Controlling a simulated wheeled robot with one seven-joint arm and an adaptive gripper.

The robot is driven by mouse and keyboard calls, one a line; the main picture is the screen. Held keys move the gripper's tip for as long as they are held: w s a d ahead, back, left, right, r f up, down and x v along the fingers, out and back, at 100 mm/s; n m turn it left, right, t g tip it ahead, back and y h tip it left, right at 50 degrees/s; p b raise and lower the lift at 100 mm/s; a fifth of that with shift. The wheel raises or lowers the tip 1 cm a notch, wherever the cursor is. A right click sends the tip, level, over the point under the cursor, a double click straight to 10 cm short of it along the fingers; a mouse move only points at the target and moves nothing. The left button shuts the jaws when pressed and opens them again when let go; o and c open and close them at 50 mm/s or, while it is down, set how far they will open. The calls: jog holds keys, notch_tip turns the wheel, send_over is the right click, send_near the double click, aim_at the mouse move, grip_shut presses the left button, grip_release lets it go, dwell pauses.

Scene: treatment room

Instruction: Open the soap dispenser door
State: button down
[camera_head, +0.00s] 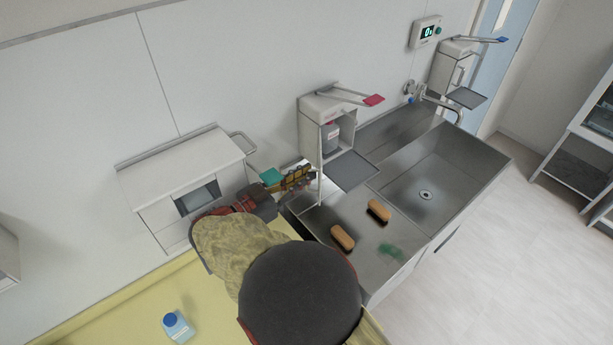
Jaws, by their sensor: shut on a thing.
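The soap dispenser (318,103) with a pink lever (373,100) is mounted on the wall above the left end of the steel sink. Its front stands open, and a bottle (330,137) shows inside. The white dispenser door (311,140) is swung out to the left and seen nearly edge-on. My gripper (312,178) is at the lower outer part of this door, on its left side, and is shut on the door's handle. The fingers hide the handle, so the exact grip is not clear.
A grey drip tray (352,171) juts out below the dispenser. Two brushes (342,237) lie on the steel counter (310,215). A second dispenser (452,70) with a blue lever is shut at the right. A white wall cabinet (180,170) is left of my arm.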

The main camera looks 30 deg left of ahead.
jog(key=shift+w+a+r, duration=0.1)
jog(key=shift+w+r, duration=0.15)
jog(key=shift+r, duration=0.3)
jog(key=c, duration=2.3)
grip_release()
jog(key=shift+w+f, duration=0.2)
jog(key=shift+w, duration=0.15)
jog(key=o, duration=0.3)
jog(key=shift+s+f, duration=0.1)
jog(key=shift+f, duration=0.05)
jog(key=shift+s+f, duration=0.15)
